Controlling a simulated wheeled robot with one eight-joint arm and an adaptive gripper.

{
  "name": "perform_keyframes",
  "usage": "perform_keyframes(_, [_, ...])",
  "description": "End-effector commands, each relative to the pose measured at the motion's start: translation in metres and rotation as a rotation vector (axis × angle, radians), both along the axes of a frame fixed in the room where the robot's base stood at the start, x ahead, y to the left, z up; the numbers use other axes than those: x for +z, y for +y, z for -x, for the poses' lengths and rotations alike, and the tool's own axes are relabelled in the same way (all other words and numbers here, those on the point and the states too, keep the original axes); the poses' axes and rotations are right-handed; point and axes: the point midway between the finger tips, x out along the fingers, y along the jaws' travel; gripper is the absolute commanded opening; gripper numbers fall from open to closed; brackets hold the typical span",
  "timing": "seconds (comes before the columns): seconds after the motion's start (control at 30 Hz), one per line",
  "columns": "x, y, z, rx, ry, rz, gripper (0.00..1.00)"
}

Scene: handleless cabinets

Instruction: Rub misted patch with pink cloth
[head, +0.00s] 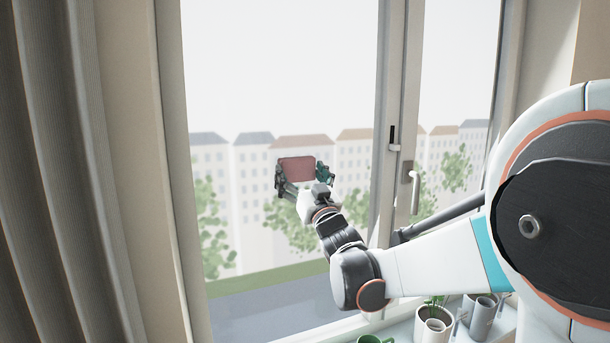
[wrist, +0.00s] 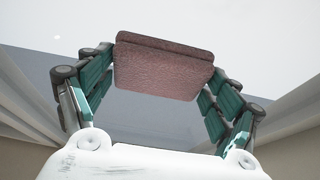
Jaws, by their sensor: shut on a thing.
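The pink cloth (head: 297,169) is a dull pink, flat pad in front of the left window pane (head: 280,80). It also shows in the wrist view (wrist: 163,68), spanning the gap between the green-padded fingers. My gripper (head: 299,176) is shut on the cloth, with one finger at each side; it also shows in the wrist view (wrist: 163,75). I cannot tell whether the cloth touches the glass. The misted patch has no clear outline that I can make out against the pale sky and hazy houses.
A grey curtain (head: 60,170) hangs at the left. The window's middle post (head: 390,100) and a handle (head: 415,190) stand right of my gripper. Pots (head: 433,331) and a green cup (head: 375,339) stand on the sill below my arm. The pane around the cloth is clear of objects.

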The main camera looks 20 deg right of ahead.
Motion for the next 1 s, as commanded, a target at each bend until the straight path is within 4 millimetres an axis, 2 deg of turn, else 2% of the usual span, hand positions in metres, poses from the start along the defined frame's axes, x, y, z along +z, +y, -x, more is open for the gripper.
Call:
perform_keyframes(0.4, [0.0, 0.029, -0.003, 0.002, 0.0, 0.0, 0.64])
perform_keyframes(0.63, [0.0, 0.035, -0.003, 0.001, 0.0, -0.001, 0.64])
perform_keyframes(1.0, [0.0, 0.062, -0.002, 0.003, 0.001, -0.001, 0.64])
